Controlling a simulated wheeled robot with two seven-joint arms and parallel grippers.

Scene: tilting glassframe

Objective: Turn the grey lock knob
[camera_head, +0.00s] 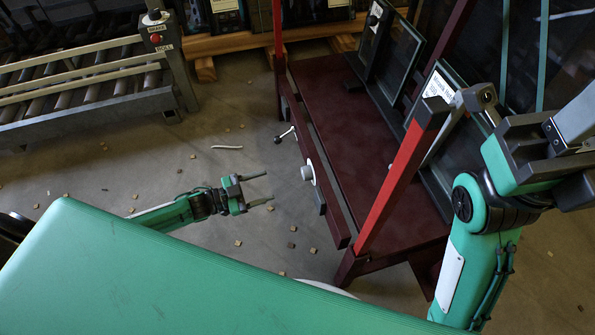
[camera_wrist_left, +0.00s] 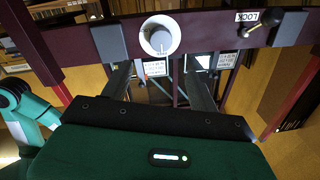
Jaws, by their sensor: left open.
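The grey knob (camera_head: 307,172) sits on a white round plate on the dark red side rail of the glass frame rack. In the left wrist view the knob (camera_wrist_left: 160,39) faces the camera, a little above the middle. My left gripper (camera_head: 269,188) is open and empty, left of the knob and apart from it, with its fingers pointing at the rail. In the left wrist view its two fingers (camera_wrist_left: 158,66) stand apart below the knob, one to each side. My right arm shows at the right, but its gripper cannot be made out.
A small lever (camera_head: 286,133) juts from the rail beyond the knob; in the wrist view a LOCK label (camera_wrist_left: 247,17) is beside it. A red post (camera_head: 395,185) rises nearby. Glass panes lean on the rack. A roller conveyor (camera_head: 80,85) stands far left. Small chips litter the floor.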

